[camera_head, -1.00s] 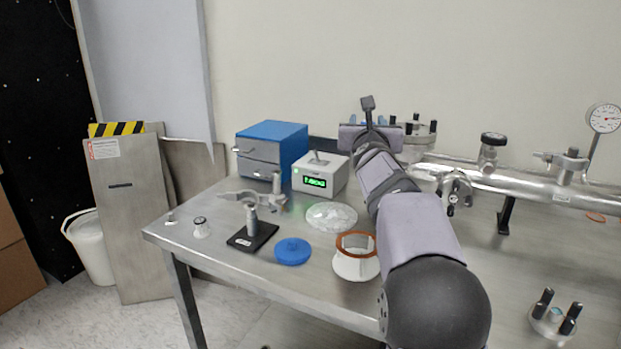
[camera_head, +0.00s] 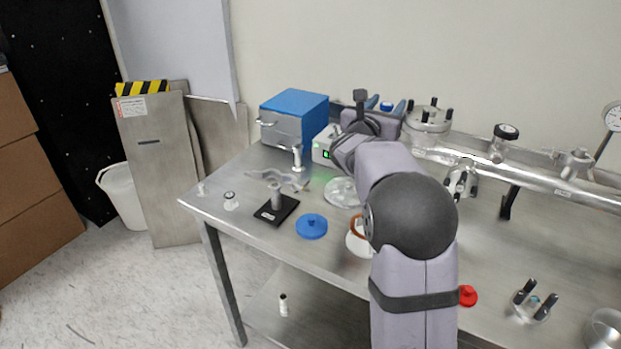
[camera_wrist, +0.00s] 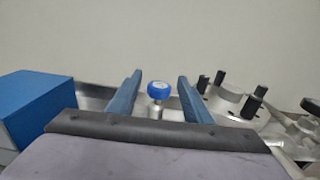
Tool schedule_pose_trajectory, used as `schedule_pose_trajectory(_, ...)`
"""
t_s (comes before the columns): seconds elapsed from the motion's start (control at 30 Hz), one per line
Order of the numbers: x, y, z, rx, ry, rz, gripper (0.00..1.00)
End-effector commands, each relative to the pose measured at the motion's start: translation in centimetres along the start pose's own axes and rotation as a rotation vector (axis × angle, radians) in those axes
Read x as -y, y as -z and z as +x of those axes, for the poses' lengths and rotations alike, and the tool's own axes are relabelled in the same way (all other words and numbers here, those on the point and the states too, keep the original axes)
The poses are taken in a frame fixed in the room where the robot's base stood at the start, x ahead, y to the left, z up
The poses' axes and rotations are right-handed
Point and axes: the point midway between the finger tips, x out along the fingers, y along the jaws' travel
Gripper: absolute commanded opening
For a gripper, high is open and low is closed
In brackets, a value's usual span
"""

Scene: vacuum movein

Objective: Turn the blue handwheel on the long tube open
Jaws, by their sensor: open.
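The blue handwheel (camera_wrist: 158,89) shows in the wrist view as a small round knob on a pale metal stem. My gripper (camera_wrist: 158,82) is open, its two blue fingers standing left and right of the handwheel with a gap on each side. The handwheel seems to lie beyond the fingers; how far I cannot tell. In the head view the handwheel (camera_head: 386,106) shows small and blue between the finger tips of my gripper (camera_head: 387,104). The long metal tube (camera_head: 540,179) runs along the back of the table to the right. My arm hides part of its left end.
A blue box (camera_head: 295,116) stands left of my gripper, also at the left edge in the wrist view. A flange with black posts (camera_head: 428,117) stands close on the right. A black-topped valve (camera_head: 504,135) and a gauge sit farther along. A blue lid (camera_head: 311,226) lies in front.

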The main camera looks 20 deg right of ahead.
Motion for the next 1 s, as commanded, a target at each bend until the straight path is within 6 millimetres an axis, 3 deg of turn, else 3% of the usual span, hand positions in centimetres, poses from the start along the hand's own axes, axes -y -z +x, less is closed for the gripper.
schedule_pose_trajectory(0.67,-0.2,-0.4,0.0,-0.002,0.221,-0.001,0.45)
schedule_pose_trajectory(1.0,-1.3,0.2,-5.0,0.001,0.222,0.001,0.45)
